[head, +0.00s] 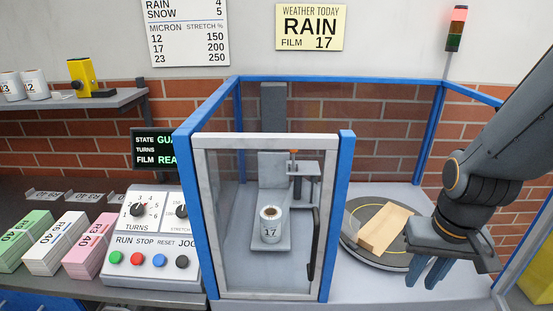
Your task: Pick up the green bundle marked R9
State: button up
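The green bundle (24,240) lies at the far left of the dark counter, a stack of sheets with a printed label on top. The label ends in 40; its first characters are small and hard to read. A white bundle (55,244) and a pink bundle (89,246) lie to its right in the same row. My gripper (427,272) is at the far right, pointing down beside the round turntable and far from the green bundle. Its two blue fingers show a gap between them and nothing held.
The control box (152,238) with knobs and buttons stands right of the bundles. A blue-framed enclosure with a clear door (260,220) lies between them and my arm. A tan block (385,229) sits on the turntable (365,249). A shelf (70,101) hangs above the bundles.

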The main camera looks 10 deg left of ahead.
aim_at(18, 240)
jog(key=u, duration=0.4)
jog(key=k, duration=0.5)
jog(key=u, duration=1)
jog(key=k, duration=0.85)
jog(key=u, duration=1.15)
jog(key=i, duration=1.75)
jog(key=z, duration=0.15)
jog(key=k, duration=1.25)
jog(key=u, duration=0.8)
jog(key=i, duration=0.9)
jog(key=z, duration=0.1)
